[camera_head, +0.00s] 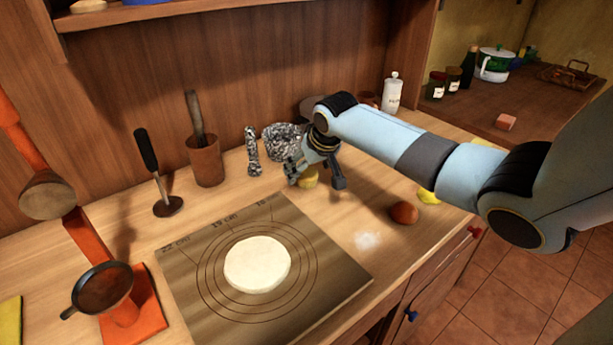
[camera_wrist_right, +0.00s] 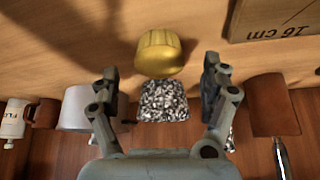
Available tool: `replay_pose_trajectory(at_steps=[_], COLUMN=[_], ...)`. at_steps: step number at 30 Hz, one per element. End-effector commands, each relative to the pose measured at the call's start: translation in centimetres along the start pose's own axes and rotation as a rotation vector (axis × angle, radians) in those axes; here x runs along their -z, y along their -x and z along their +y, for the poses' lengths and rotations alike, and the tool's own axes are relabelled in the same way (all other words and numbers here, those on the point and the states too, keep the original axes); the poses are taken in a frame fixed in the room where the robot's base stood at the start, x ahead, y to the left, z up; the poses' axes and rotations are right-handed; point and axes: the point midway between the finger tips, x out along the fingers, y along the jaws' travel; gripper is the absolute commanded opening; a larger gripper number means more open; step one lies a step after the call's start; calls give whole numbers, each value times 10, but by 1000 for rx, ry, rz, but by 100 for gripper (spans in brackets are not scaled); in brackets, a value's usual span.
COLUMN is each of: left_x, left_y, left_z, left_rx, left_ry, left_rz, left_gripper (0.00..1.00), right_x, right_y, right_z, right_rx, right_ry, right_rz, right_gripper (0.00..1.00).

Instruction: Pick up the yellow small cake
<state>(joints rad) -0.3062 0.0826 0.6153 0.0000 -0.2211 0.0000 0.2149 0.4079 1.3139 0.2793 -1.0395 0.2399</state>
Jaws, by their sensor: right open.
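The yellow small cake (camera_head: 309,178) stands on the wooden counter behind the marked board, partly hidden by my right gripper in the head view. In the right wrist view the cake (camera_wrist_right: 160,54) is a yellow, ribbed shape ahead of and between the fingers. My right gripper (camera_head: 316,180) is open, with one finger on each side of the cake; in the wrist view the gripper (camera_wrist_right: 163,85) shows a gap on both sides. I cannot tell how far its tips reach past the cake. My left gripper is not in view.
A speckled grey mortar (camera_head: 281,142) stands just behind the cake, with a speckled pestle (camera_head: 253,150) to its left. A board (camera_head: 190,285) with round white dough (camera_head: 257,264) lies in front. A brown egg (camera_head: 404,212) and a yellow item (camera_head: 428,197) are to the right.

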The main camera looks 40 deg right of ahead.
Motion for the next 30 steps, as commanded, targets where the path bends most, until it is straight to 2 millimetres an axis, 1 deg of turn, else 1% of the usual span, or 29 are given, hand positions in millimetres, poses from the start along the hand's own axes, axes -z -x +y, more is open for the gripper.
replay_pose_trajectory(at_steps=[1, 3, 5, 8, 14, 19, 28, 30], left_x=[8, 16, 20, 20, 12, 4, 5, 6], left_y=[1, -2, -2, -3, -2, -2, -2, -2], left_z=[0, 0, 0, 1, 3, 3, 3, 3], left_rx=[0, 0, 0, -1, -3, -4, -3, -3], left_ry=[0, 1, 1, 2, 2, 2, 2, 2], left_rz=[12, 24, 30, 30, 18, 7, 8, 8], left_gripper=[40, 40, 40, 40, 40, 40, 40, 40], right_x=[0, 0, -1, -1, -1, -1, -1, -1], right_y=[-7, -18, -23, -28, -28, -28, -27, -27], right_z=[0, 0, 0, 0, 0, 0, 0, 0], right_rx=[0, 1, 1, 1, 0, 0, 0, 0], right_ry=[-3, -2, -1, -1, 0, 0, 0, 0], right_rz=[-1, 0, -1, 0, 0, 0, 0, 0], right_gripper=[80, 80, 80, 80, 80, 59, 20, 19])
